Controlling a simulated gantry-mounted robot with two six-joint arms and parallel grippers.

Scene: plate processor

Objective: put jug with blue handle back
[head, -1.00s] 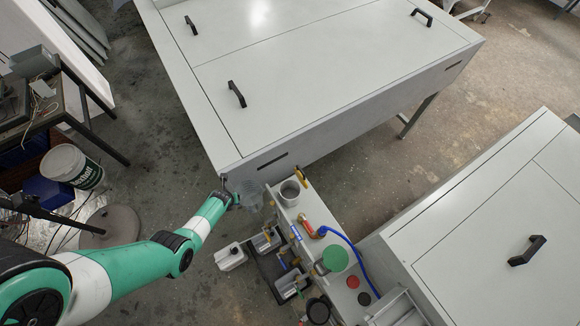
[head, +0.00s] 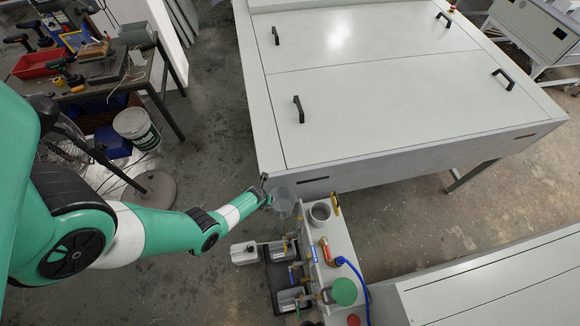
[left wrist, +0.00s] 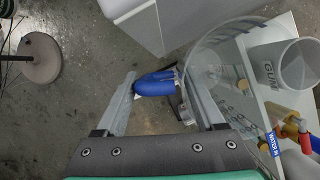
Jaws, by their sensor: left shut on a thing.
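The jug is a clear, see-through vessel (head: 284,204) in the head view, held at the end of my left arm beside the processor's front corner. In the left wrist view the clear jug (left wrist: 222,50) has a blue handle (left wrist: 155,83). My left gripper (left wrist: 158,88) is shut on the blue handle, with a finger on either side of it. In the head view the left gripper (head: 266,195) is small and partly hidden by its own wrist. My right gripper is not in view.
A grey-white cup marked "GUM" (left wrist: 286,66) stands on the white shelf (head: 338,240) close to the jug. A red-and-brass valve, a blue hose (head: 355,270) and a green funnel (head: 344,291) are there too. Small containers (head: 290,299) sit below left. The large processor (head: 370,110) stands behind.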

